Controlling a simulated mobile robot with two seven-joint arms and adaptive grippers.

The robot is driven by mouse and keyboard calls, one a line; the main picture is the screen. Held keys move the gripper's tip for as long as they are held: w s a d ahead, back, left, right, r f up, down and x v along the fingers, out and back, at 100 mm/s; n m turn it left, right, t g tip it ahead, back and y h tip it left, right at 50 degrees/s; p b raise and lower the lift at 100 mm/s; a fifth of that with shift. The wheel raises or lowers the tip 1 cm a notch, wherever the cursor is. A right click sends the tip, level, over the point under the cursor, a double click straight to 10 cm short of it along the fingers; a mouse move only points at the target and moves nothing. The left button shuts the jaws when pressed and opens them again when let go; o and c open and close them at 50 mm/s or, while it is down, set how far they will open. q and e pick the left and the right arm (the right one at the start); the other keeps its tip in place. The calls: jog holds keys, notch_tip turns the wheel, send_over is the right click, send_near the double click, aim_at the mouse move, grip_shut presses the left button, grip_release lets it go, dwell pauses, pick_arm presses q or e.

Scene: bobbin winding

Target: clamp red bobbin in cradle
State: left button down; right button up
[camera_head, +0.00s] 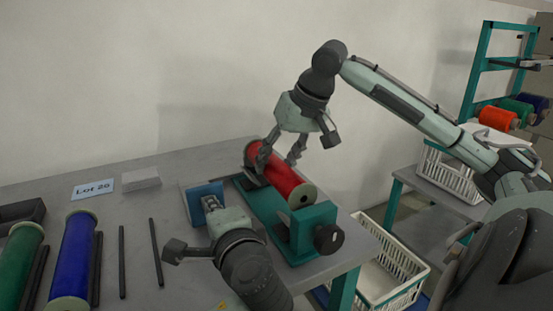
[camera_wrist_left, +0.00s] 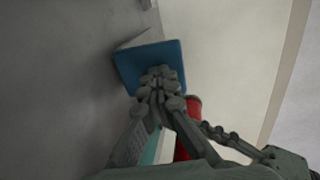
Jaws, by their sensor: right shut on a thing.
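The red bobbin (camera_head: 288,183) lies lengthwise along the teal cradle (camera_head: 307,222), its pale end flange facing the cradle's end block with the dark knob (camera_head: 328,238). I cannot tell whether it is seated. My right gripper (camera_head: 279,163) reaches down from above with its fingers around the bobbin. My left gripper (camera_head: 210,203) is at the cradle's left side, in front of an upright blue plate (camera_head: 191,208). In the left wrist view its fingers (camera_wrist_left: 158,78) are together before the blue plate (camera_wrist_left: 128,64), and part of the red bobbin (camera_wrist_left: 194,106) shows behind them.
A blue bobbin (camera_head: 74,258) and a green bobbin (camera_head: 19,264) lie at the left, with dark rods (camera_head: 156,252) beside them. A Lot 20 card (camera_head: 93,189) and a white stack (camera_head: 141,179) are at the back. A white basket (camera_head: 390,268) stands past the table's right edge.

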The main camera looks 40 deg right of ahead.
pick_arm(q)
jog(key=shift+w, duration=0.1)
pick_arm(e)
jog(key=shift+f, duration=0.1)
jog(key=shift+f, duration=1.3)
jog(key=o, duration=1.4)
jog(key=shift+r, duration=0.1)
jog(key=shift+r, duration=4.3)
pick_arm(q)
jog(key=shift+f+p+v, duration=0.25)
jog(key=shift+p+v, duration=0.05)
jog(key=shift+v, duration=0.9)
jog(key=shift+f+p+v, duration=0.2)
jog(key=shift+p+v, duration=0.1)
jog(key=shift+v, duration=0.85)
jog(key=shift+f+p+v, duration=0.25)
jog(key=shift+p+v, duration=0.05)
jog(key=shift+v, duration=0.9)
pick_arm(e)
jog(key=shift+r, duration=0.9)
